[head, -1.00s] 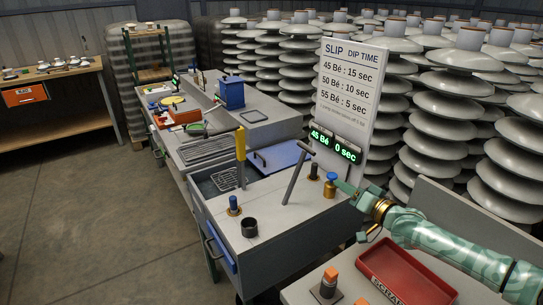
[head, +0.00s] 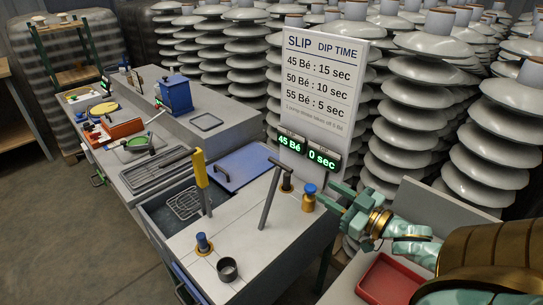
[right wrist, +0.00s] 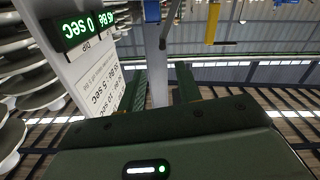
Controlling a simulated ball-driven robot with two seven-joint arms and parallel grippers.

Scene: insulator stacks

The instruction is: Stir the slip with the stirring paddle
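A dark T-handled rod (head: 270,192), which may be the stirring paddle, stands tilted on the grey bench top. A yellow-handled tool (head: 202,182) stands upright at the edge of an open bay with a wire rack (head: 186,203). I cannot make out the slip itself. My right gripper (head: 335,196) is right of the rod, close to a brass piece with a blue knob (head: 309,196). In the right wrist view its fingers (right wrist: 158,85) are apart, with a grey upright surface beyond the gap and nothing clearly held. My left gripper is not in view.
A dip-time sign (head: 322,95) with green displays (head: 308,152) stands behind the bench. A blue lid (head: 242,167) lies beside the bay. A black cup (head: 227,268) and a blue-topped peg (head: 203,243) stand in front. A red tray (head: 392,282) is at lower right. Insulator stacks crowd behind.

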